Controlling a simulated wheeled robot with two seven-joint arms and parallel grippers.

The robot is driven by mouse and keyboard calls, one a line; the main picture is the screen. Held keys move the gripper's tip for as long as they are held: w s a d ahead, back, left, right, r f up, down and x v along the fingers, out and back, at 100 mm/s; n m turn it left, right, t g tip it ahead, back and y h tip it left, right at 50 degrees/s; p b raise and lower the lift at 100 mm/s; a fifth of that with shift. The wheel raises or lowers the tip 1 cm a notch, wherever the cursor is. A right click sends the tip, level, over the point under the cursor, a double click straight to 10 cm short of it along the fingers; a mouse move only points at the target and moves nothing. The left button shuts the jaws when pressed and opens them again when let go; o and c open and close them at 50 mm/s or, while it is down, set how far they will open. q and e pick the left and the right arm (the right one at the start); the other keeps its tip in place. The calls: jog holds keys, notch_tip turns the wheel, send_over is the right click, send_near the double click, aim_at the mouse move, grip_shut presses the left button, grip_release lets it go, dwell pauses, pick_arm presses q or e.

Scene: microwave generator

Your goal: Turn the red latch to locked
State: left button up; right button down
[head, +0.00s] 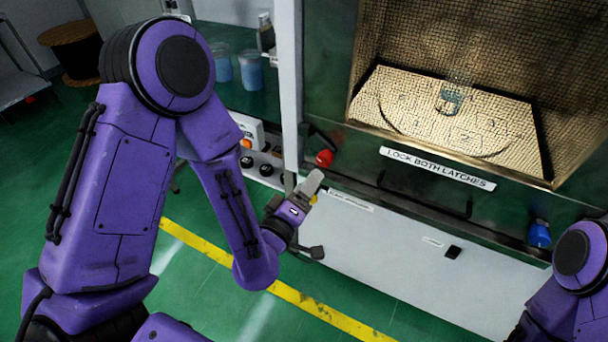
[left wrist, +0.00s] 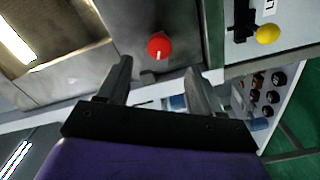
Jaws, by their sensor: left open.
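The red latch (head: 324,157) is a round red knob at the lower left of the chamber front, beside a dark bar. In the left wrist view the red latch (left wrist: 159,46) shows a short white mark pointing down in the picture, just beyond and between the fingertips. My left gripper (head: 314,218) is open and empty, in front of the cabinet and below the latch in the head view. Its two spread fingers show in the left wrist view (left wrist: 157,70), apart from the latch. My right gripper is out of view.
A blue latch (head: 540,234) sits at the lower right of the front. A sign (head: 437,168) reads "LOCK BOTH LATCHES". A control panel with dark knobs (head: 265,170) is left of the cabinet post. A yellow knob (left wrist: 267,34) is at the upper right.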

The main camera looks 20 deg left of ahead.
pick_arm(q)
jog(key=shift+s+f, duration=0.1)
jog(key=shift+s, duration=0.45)
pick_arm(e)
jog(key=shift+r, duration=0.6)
